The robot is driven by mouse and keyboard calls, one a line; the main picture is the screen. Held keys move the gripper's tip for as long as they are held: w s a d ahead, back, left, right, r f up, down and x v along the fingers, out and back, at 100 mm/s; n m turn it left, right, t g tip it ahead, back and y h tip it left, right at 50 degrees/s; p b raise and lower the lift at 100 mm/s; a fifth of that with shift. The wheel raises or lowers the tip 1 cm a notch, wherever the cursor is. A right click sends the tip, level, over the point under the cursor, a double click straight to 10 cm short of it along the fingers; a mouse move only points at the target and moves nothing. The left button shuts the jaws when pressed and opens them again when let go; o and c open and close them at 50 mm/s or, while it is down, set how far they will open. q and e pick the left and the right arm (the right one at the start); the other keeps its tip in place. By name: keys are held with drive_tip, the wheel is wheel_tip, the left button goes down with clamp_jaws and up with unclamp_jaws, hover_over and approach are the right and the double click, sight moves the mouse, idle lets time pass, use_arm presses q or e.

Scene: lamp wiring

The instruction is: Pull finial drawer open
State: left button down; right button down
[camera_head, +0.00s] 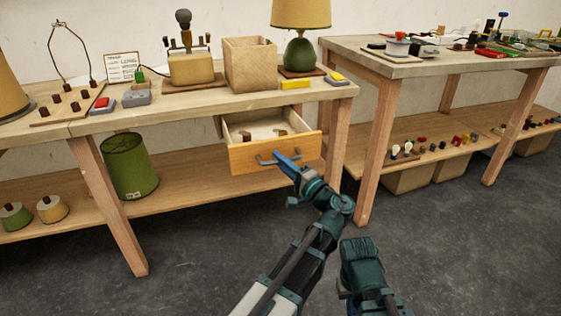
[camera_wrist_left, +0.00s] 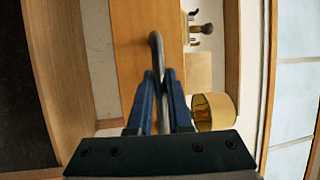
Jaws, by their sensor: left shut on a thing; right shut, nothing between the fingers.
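The finial drawer (camera_head: 260,155) hangs under the left table's right end. My left gripper (camera_head: 284,160) reaches up to the front and is shut on the handle. In the left wrist view, the handle (camera_wrist_left: 156,50) runs between the blue fingers (camera_wrist_left: 160,95), with the wooden drawer front (camera_wrist_left: 130,45) behind it.
Table legs (camera_head: 338,140) stand beside the drawer. A green shade (camera_head: 128,165) is on the lower shelf. The floor in front is clear.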

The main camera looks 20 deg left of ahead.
use_arm(q)
drive_tip(key=c, duration=0.8)
unclamp_jaws()
drive_tip(key=shift+c, duration=0.2)
